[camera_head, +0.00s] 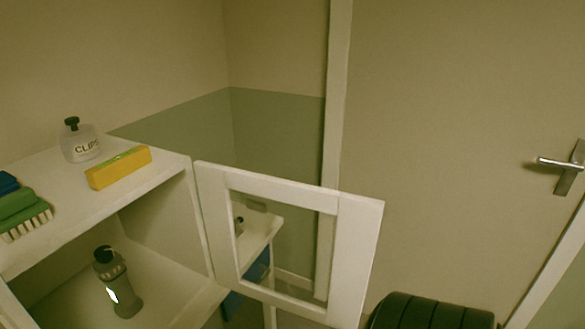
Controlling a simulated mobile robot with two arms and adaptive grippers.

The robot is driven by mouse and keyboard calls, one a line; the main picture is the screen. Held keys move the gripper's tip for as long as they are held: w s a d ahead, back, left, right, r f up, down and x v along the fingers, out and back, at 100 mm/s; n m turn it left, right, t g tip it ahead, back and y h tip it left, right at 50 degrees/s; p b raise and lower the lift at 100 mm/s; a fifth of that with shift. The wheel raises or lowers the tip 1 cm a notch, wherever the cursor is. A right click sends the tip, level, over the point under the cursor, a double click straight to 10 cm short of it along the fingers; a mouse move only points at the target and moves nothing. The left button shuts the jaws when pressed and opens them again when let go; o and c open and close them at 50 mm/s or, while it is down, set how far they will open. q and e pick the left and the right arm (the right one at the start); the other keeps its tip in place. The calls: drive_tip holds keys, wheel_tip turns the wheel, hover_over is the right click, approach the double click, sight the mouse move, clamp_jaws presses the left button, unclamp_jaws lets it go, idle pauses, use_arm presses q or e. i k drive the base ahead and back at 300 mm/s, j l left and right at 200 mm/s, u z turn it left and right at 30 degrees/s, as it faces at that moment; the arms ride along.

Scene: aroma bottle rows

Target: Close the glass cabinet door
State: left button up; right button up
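The glass cabinet door (357,245) has a white frame around a clear pane. It stands wide open, swung out to the right from its hinge side on the right edge of the white cabinet (160,202). Through the pane I see furniture behind it. Inside the open cabinet a grey bottle with a dark pump top (117,283) stands upright on the shelf. Neither of my grippers shows in the head view.
A dark rounded object (430,312) is at the bottom right. A room door with a metal handle (562,165) is at right.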

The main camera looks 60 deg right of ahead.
sight(360, 218)
drive_tip(key=l+u, duration=0.15)
drive_tip(key=l, duration=0.3)
drive_tip(key=l+u, duration=0.1)
drive_tip(key=l, duration=0.35)
drive_tip(key=k+l+u, duration=0.15)
drive_tip(key=l, duration=0.3)
drive_tip(key=k+l+u, duration=0.1)
drive_tip(key=l, duration=0.35)
drive_tip(key=k+l+u, duration=0.15)
drive_tip(key=l, duration=0.3)
drive_tip(key=l+u, duration=0.1)
drive_tip(key=l, duration=0.35)
drive_tip(key=k, duration=0.05)
